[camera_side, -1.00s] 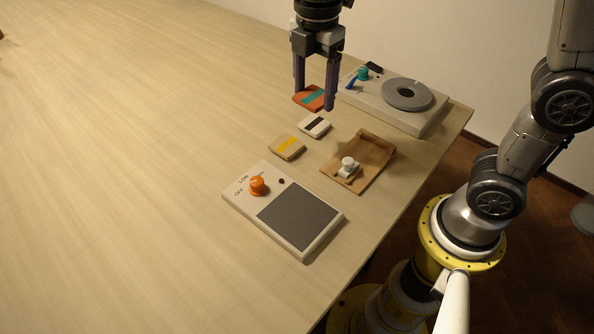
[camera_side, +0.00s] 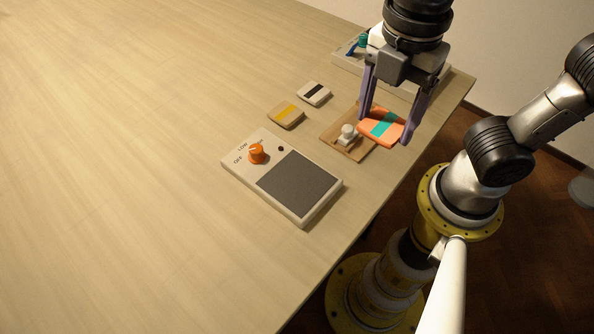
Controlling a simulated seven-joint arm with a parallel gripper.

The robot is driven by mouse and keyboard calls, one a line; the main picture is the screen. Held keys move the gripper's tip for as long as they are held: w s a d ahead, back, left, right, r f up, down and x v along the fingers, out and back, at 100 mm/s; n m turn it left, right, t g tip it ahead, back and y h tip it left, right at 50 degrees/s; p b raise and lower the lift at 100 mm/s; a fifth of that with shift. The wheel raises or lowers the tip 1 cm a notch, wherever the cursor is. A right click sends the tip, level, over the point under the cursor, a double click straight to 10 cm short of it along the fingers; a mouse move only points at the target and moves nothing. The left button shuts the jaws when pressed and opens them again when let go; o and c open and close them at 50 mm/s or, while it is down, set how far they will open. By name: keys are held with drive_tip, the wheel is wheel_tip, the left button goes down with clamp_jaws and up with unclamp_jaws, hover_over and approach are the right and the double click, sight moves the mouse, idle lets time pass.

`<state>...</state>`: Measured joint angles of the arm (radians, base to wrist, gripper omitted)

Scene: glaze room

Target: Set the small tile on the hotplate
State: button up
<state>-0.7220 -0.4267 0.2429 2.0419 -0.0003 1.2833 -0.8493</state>
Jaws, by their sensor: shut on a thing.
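An orange tile with a teal stripe (camera_side: 384,124) is between the fingers of my gripper (camera_side: 388,128), which is shut on it. It is held tilted, in front of the right part of a wooden tray. The hotplate (camera_side: 299,184) is a pale box with a bare dark grey square plate, an orange knob (camera_side: 257,153) and OFF and LOW marks. It lies to the lower left of my gripper. A tan tile with a yellow stripe (camera_side: 286,115) and a smaller white tile with a black stripe (camera_side: 314,93) lie on the table.
The wooden tray (camera_side: 336,140) holds a small white knobbed piece (camera_side: 347,133). A pale device (camera_side: 346,63) at the back is mostly hidden behind my gripper. The table's right edge runs close by. The left of the table (camera_side: 120,150) is clear.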

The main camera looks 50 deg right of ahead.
drive_tip(key=w+a+f, duration=0.4)
drive_tip(key=w+a, duration=0.1)
drive_tip(key=w, duration=0.1)
hover_over(297, 181)
drive_tip(key=f, duration=0.4)
drive_tip(key=shift+s+d, duration=0.3)
drive_tip(key=shift+s, duration=0.05)
drive_tip(key=shift+w+a+f, duration=0.1)
drive_tip(key=shift+a+f, duration=0.05)
drive_tip(key=shift+f, duration=0.05)
drive_tip(key=shift+w+a+f, duration=0.1)
drive_tip(key=shift+w+f, duration=0.05)
drive_tip(key=shift+f, duration=0.8)
drive_tip(key=shift+w+a+f, duration=0.1)
drive_tip(key=shift+f, duration=0.85)
drive_tip(key=shift+f, duration=0.15)
drive_tip(key=o, duration=1.4)
